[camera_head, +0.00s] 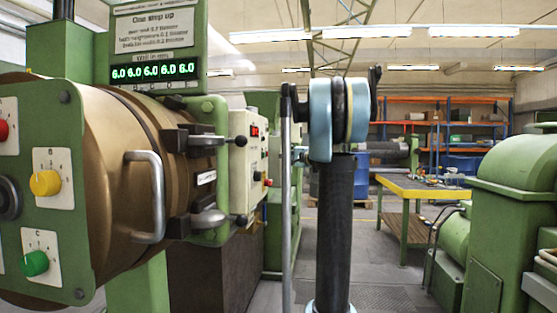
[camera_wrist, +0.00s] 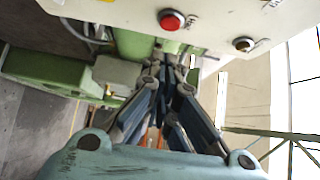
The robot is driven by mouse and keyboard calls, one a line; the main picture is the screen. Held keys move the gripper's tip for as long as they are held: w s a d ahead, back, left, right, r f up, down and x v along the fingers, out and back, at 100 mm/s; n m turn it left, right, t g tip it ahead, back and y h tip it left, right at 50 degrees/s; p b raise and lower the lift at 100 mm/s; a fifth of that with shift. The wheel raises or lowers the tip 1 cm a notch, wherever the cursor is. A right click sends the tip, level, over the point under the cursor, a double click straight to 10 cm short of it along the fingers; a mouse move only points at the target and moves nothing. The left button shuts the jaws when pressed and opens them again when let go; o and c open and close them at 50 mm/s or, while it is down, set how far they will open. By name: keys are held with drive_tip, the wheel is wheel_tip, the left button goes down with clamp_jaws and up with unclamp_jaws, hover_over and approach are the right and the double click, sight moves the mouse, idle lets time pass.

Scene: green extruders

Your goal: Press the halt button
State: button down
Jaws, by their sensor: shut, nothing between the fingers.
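In the wrist view a red round button (camera_wrist: 172,20) sits on a cream panel (camera_wrist: 120,12); its label is not readable. My gripper (camera_wrist: 170,62) is shut and empty, its fingertips just below the red button in the picture. I cannot tell how far they are from the panel. In the head view a cream control box (camera_head: 247,160) with a red display stands on the machine's right side and bears a red button (camera_head: 268,182). I cannot tell for sure whether it is the same panel. My gripper is not clearly visible in the head view, where my arm fills the middle.
A second, brownish button (camera_wrist: 243,44) is right of the red one in the wrist view. The green extruder (camera_head: 75,190) at left has a yellow knob (camera_head: 45,183), a green knob (camera_head: 35,263) and a protruding handle (camera_head: 157,195). A green machine (camera_head: 505,200) stands right; floor between is open.

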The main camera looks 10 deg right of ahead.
drive_tip(key=v, duration=0.6)
drive_tip(key=shift+s, duration=0.15)
drive_tip(key=shift+d, duration=0.1)
drive_tip(key=s+a+f+n+g, duration=0.3)
drive_tip(key=s+a+f, duration=0.2)
drive_tip(key=s+f, duration=0.25)
drive_tip(key=s+a+f+n+g+h, duration=0.1)
drive_tip(key=s+a+f+n+g, duration=0.2)
drive_tip(key=s+f, duration=0.45)
drive_tip(key=s+a+f+n+g, duration=0.2)
drive_tip(key=s+a+f, duration=0.4)
drive_tip(key=s, duration=0.2)
drive_tip(key=s+d+f+n+g+h, duration=0.2)
drive_tip(key=s+d+f+h, duration=0.1)
drive_tip(key=s+f, duration=0.8)
drive_tip(key=s+d+f+n+g+h, duration=0.2)
drive_tip(key=s+d+f+g+h, duration=0.1)
drive_tip(key=s+f, duration=0.8)
drive_tip(key=shift+s+d+n+g+h, duration=0.3)
drive_tip(key=shift+s+d+h, duration=0.35)
drive_tip(key=shift+d, duration=0.6)
drive_tip(key=shift+w, duration=0.1)
